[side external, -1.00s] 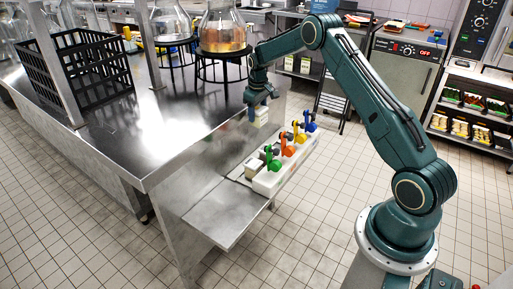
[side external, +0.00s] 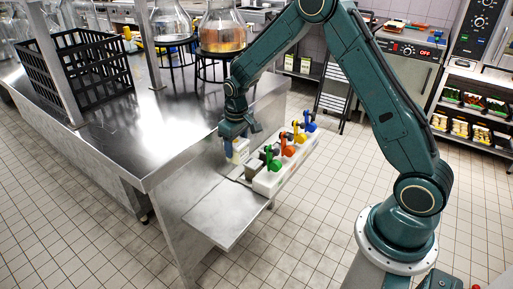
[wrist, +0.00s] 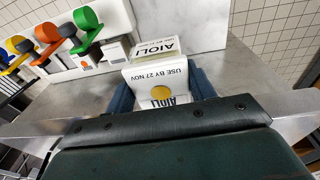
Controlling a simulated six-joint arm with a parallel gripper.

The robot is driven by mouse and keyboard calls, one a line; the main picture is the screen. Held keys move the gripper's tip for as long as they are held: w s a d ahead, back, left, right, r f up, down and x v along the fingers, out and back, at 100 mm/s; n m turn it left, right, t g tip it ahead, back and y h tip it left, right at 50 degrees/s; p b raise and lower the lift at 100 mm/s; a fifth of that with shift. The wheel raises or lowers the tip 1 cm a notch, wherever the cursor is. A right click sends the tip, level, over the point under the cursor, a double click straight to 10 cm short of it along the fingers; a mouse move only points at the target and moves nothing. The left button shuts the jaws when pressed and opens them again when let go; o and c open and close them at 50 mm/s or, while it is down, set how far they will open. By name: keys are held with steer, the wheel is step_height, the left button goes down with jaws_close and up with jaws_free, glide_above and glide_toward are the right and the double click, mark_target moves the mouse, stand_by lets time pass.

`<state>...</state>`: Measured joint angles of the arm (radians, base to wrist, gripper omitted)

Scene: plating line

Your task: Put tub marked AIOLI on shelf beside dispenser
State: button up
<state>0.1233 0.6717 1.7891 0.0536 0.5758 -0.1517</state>
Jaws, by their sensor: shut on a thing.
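The white tub marked AIOLI (wrist: 160,78) is between my gripper's blue fingers (wrist: 163,96) in the wrist view, with a yellow dot and a use-by line. A white face marked AIOLI shows just beyond; I cannot tell if it is part of the same tub. In the side external view my gripper (side external: 238,133) holds the tub (side external: 240,151) low beside the steel counter, near the shelf's inner side. The white dispenser (side external: 268,182), with coloured levers, stands on the steel shelf (side external: 226,211). Contact between tub and shelf is unclear.
A small pale tub-like item (side external: 253,168) stands between the held tub and the dispenser. The shelf's near end is bare. The counter (side external: 150,125) rises beside the shelf and carries a black crate (side external: 85,75) and glass vessels on stands (side external: 222,35).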

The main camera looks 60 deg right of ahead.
step_height(320, 180, down, 16)
stand_by(0.8)
steer(key=shift+f, duration=0.2)
steer(key=shift+f, duration=1.8)
steer(key=shift+f, duration=0.1)
steer(key=o, duration=1.1)
steer(key=shift+s+a+r, duration=0.15)
steer(key=shift+s+r, duration=0.05)
steer(key=shift+r, duration=1.8)
steer(key=shift+s+a+r, duration=0.1)
steer(key=shift+s+r, duration=0.1)
steer(key=shift+r, duration=1.85)
steer(key=shift+s+a+r, duration=0.15)
steer(key=shift+s+r, duration=0.05)
steer(key=shift+r, duration=1.8)
